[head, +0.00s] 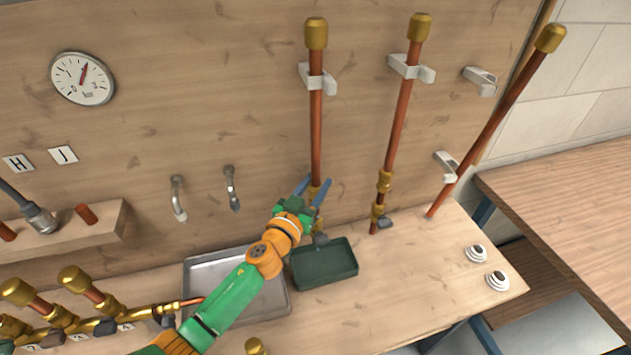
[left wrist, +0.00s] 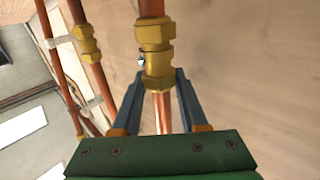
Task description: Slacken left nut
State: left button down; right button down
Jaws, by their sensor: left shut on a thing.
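The leftmost upright copper pipe (head: 316,130) stands against the wooden back board, with a brass cap on top. Its brass fitting is mostly hidden by my left gripper (head: 314,186) in the head view. In the left wrist view my left gripper (left wrist: 160,78) has its two blue fingers on either side of a brass nut (left wrist: 158,72), shut on it. A further brass nut (left wrist: 154,32) of the same fitting is beyond it, clear of the fingers. Copper pipe (left wrist: 163,110) shows between the fingers. My right gripper is in neither view.
A second copper pipe (head: 401,120) with brass nuts stands to the right, and a slanted pipe (head: 500,110) beyond it. A dark green tray (head: 325,278) lies below the gripper. A metal tray (head: 206,280) sits left, partly behind my arm.

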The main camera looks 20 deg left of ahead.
pick_arm(q)
jog(key=n+y+b, duration=0.1)
jog(key=y, duration=0.1)
jog(key=n+y+b, duration=0.1)
jog(key=y+b, duration=0.1)
jog(key=shift+f+n, duration=0.35)
jog(key=shift+n, duration=0.05)
jog(key=shift+r+n+y+b, duration=0.15)
jog(key=shift+n+y+b, duration=0.45)
jog(key=shift+y+b, duration=0.45)
jog(key=shift+r+y+b, duration=0.15)
jog(key=shift+y+b, duration=0.1)
jog(key=shift+b, duration=0.05)
jog(key=shift+r, duration=0.1)
jog(key=shift+c, duration=2.2)
grip_release()
